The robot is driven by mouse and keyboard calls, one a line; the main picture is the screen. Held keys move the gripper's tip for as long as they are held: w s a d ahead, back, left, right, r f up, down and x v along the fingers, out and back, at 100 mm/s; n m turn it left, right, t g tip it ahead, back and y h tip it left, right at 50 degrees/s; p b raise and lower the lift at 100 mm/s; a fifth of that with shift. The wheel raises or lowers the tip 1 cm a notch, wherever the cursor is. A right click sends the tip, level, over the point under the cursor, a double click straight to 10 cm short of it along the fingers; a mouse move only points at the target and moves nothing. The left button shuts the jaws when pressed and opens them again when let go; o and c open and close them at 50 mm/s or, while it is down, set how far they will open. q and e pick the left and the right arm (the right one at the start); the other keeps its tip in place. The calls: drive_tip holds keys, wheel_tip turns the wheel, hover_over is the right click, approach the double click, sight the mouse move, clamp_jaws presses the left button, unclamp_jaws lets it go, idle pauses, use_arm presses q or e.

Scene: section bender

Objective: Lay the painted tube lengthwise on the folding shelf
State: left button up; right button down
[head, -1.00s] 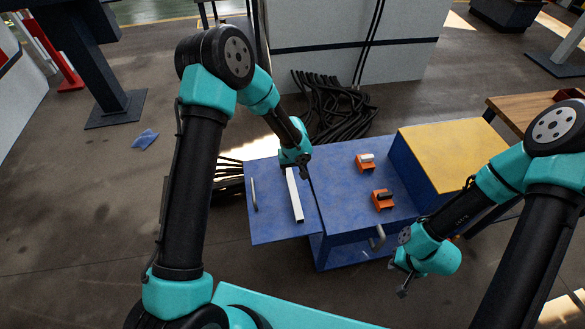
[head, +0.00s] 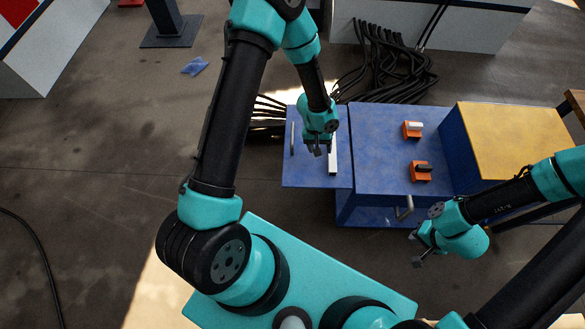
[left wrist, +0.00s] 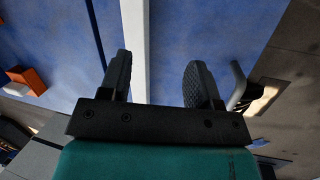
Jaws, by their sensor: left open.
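The painted tube, a white square bar (head: 334,160), lies lengthwise on the blue folding shelf (head: 308,178), close to the seam with the main blue top. My left gripper (head: 323,150) is over the shelf and hides part of the tube in the head view. In the left wrist view its fingers (left wrist: 160,75) are apart, with the tube (left wrist: 135,45) running between them, nearer the left finger. I see no grip on it. My right gripper (head: 417,250) is empty, with its fingers apart, in front of the bench and away from the tube.
The shelf has a grey handle (head: 293,138) along its outer side. Two orange blocks, one with a white piece (head: 412,130) and one with a black piece (head: 421,171), stand on the main top. A yellow-topped box (head: 515,140) is at right. Black cables (head: 385,65) lie behind.

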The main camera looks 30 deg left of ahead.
use_arm(q)
drive_tip(key=s+a+m, duration=0.1)
drive_tip(key=s+a, duration=0.1)
drive_tip(key=s, duration=0.5)
drive_tip(key=s+a+f+t, duration=0.1)
drive_tip(key=s+a, duration=0.1)
drive_tip(key=s, duration=0.4)
drive_tip(key=shift+s+a+m+t+h, duration=0.25)
drive_tip(key=shift+s+m+t+h, duration=0.05)
drive_tip(key=shift+s+m, duration=0.1)
